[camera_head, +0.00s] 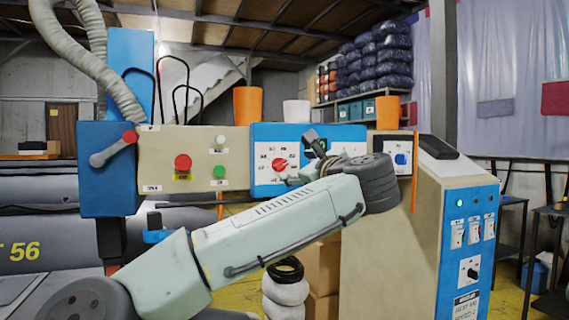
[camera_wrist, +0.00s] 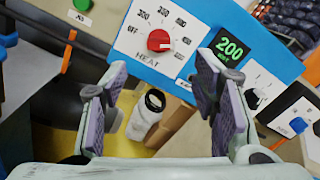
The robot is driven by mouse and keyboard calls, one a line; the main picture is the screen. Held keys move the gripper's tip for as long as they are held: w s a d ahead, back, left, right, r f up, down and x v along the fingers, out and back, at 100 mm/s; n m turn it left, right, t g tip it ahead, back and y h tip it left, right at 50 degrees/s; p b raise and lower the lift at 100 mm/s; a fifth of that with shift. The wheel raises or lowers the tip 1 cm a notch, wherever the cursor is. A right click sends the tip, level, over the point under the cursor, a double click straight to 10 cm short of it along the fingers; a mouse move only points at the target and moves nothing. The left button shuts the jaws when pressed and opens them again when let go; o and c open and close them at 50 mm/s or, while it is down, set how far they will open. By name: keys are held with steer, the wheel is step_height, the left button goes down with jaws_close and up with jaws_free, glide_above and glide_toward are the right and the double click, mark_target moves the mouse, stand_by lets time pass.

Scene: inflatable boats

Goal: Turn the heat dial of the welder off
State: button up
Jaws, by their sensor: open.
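The heat dial (camera_wrist: 158,40) is a round red knob on the welder's blue panel (camera_wrist: 205,18). Its white mark points to the right in the wrist view, away from the OFF label at its left. The dial also shows in the head view (camera_head: 280,164), on the blue panel left of my gripper's wrist. My gripper (camera_wrist: 160,95) is open and empty, its fingers spread wide. The dial lies beyond the fingertips, between them across the picture and higher up, and seems untouched. In the head view my gripper (camera_head: 304,168) is in front of the panel, partly hidden by my arm.
A green display (camera_wrist: 230,47) reads 200 right of the dial. A black knob (camera_wrist: 252,100) and a blue knob (camera_wrist: 298,125) sit farther right. A red button (camera_head: 183,162) and green button (camera_head: 219,171) are left of the panel. An orange cup (camera_head: 248,104) stands on top.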

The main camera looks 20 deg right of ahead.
mark_target(283, 165)
steer(key=w+p, duration=0.3)
steer(key=w, duration=0.6)
steer(key=shift+w+a, duration=0.15)
steer(key=shift+w, duration=0.1)
steer(key=c, duration=1.2)
steer(key=shift+o, duration=0.2)
